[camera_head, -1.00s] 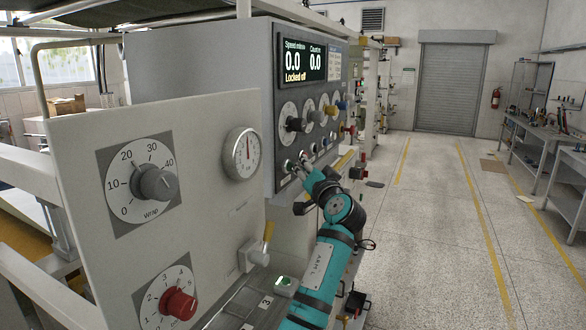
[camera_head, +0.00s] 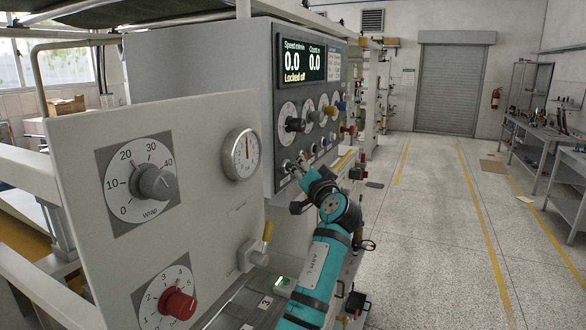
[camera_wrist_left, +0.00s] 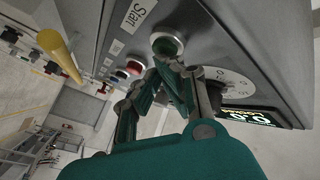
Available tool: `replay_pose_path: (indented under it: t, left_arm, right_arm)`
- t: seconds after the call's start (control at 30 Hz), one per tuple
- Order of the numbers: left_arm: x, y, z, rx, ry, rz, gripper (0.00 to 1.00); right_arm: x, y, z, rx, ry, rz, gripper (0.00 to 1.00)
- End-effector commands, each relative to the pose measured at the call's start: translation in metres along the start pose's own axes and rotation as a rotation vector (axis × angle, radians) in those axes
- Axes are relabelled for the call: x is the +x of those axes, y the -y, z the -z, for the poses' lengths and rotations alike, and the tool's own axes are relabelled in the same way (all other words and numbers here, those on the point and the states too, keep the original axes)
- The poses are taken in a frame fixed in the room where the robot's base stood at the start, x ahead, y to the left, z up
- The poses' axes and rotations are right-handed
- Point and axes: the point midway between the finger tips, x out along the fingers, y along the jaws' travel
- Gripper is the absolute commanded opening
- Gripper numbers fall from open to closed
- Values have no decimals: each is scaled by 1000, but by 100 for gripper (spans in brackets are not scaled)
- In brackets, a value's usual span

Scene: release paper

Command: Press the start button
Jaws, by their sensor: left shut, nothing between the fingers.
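The green start button (camera_wrist_left: 166,44) sits in a metal ring beside a label reading "Start" (camera_wrist_left: 138,14) in the left wrist view. My left gripper (camera_wrist_left: 160,66) is shut and empty, its fingertips close below the button in that view. I cannot tell whether they touch it. In the head view my left gripper (camera_head: 301,160) is at the lower part of the grey control panel (camera_head: 225,90), close to its row of buttons. The panel's display (camera_head: 303,62) reads 0.0, 0.0 and "Locked off". My right gripper is out of view.
Red and blue buttons (camera_wrist_left: 134,67) lie beside the start button, with several dials and knobs (camera_head: 295,124) above the row in the head view. A nearer white panel (camera_head: 95,200) carries a grey knob and a red knob. The floor (camera_head: 430,220) to the right is open.

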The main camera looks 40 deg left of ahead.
Motion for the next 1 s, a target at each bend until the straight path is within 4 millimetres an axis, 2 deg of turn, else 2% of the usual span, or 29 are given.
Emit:
replay_pose_path:
  t: [0.37, 0.77, 1.0]
  left_arm:
    - [-11, -9, 6, 0, 2, 0, 0]
    - [-13, -10, 9, 0, 1, 0, 0]
    - [-25, -20, 16, -1, -1, -1, 0]
  right_arm:
    - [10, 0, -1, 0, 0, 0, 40]
    - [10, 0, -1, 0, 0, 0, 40]
    - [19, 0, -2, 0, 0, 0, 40]
